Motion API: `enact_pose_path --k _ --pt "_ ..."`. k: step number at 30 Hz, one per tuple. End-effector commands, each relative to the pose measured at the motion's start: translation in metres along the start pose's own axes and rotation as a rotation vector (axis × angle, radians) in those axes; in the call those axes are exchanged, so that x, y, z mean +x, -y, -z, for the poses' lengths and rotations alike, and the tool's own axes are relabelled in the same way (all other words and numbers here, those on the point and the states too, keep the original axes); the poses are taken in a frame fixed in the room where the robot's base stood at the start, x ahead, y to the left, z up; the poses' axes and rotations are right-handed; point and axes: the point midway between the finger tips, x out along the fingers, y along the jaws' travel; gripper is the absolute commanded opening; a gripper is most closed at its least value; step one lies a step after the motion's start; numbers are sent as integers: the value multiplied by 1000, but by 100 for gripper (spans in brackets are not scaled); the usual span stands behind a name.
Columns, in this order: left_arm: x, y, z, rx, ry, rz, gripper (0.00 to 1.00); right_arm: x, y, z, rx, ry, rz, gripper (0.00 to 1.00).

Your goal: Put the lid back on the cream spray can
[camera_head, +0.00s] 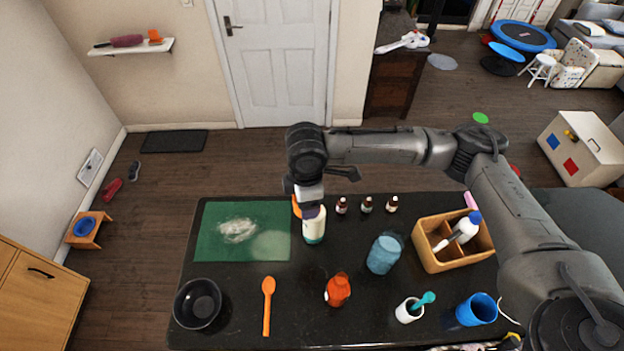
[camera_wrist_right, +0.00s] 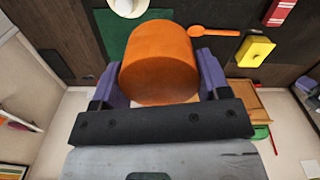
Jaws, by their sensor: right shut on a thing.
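The cream spray can (camera_head: 315,229), with a teal band at its base, stands upright on the dark counter at the right edge of the green mat. My right gripper (camera_head: 308,207) is over and in front of its top, hiding part of it. The orange lid (camera_head: 297,208) shows at the left of the gripper. In the right wrist view my gripper (camera_wrist_right: 157,85) is shut on this lid (camera_wrist_right: 160,62), one purple finger on each side. I cannot tell whether the lid touches the can. My left gripper is out of view.
The green mat (camera_head: 221,246) bears a whitish patch. Small brown bottles (camera_head: 366,205) stand behind, right of the can. A blue jar (camera_head: 384,254), an orange bottle (camera_head: 338,290), an orange spoon (camera_head: 268,305), a black bowl (camera_head: 198,304) and a wooden caddy (camera_head: 428,258) stand around.

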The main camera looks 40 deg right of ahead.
Motion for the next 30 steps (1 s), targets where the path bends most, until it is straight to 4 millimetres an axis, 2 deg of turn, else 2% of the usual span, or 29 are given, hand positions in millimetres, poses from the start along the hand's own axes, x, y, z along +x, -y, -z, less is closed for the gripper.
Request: enact_pose_path --k 6,12,20,30 --pt "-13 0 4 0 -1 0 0 6 -24 -15 -300 9 -2 47" --pt "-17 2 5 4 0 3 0 11 -36 -24 -467 17 -4 47" --pt "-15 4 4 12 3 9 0 15 -41 -27 -535 20 -5 47" --pt "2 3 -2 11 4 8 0 30 -41 -27 -535 20 -5 47"
